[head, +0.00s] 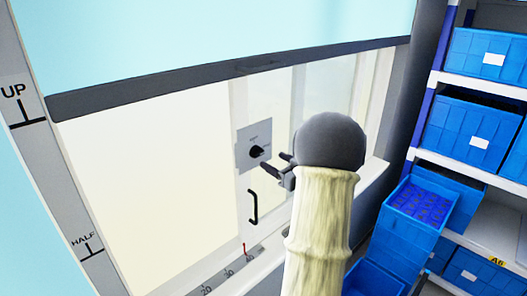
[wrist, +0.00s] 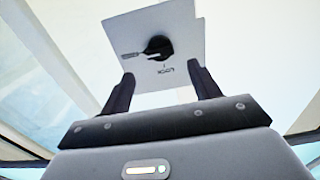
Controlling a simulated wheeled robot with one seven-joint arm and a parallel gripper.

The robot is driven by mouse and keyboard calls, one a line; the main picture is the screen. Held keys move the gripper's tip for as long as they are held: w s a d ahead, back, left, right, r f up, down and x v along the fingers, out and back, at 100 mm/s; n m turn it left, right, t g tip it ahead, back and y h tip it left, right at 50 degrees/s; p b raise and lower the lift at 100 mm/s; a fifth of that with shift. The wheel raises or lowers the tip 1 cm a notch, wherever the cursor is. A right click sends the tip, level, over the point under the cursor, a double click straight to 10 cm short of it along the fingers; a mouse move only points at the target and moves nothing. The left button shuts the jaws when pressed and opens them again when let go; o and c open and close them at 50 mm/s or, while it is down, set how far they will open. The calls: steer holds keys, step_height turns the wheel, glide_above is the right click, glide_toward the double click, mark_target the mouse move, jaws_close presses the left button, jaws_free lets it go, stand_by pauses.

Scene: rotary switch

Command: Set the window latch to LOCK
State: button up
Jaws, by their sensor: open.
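The window latch is a black rotary knob (head: 257,151) on a grey square plate (head: 243,153) on the window. In the wrist view the knob (wrist: 159,47) shows ahead of my gripper, with the word LOCK upside down just below it. A dark, narrow part or marking reaches left from the knob, away from the LOCK mark; its text is too small to read. My gripper (head: 273,161) is open, its two fingers apart and empty. In the wrist view the gripper (wrist: 160,73) points at the plate's lower part, with the knob beyond the fingertips. No contact is visible.
A black pull handle (head: 253,207) is below the plate. A sill scale with a red pointer (head: 244,251) runs along the bottom. A strip marked UP and HALF (head: 83,240) stands left. Shelves with blue bins (head: 468,130) and stacked blue crates (head: 412,215) are close on the right.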

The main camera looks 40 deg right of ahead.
mark_target(260, 154)
steer(key=w, duration=0.2)
steer(key=w+p, duration=0.1)
steer(key=w, duration=0.3)
steer(key=shift+a+p, duration=0.25)
steer(key=shift+p, duration=0.15)
steer(key=shift+s, duration=0.1)
steer(key=c, duration=1)
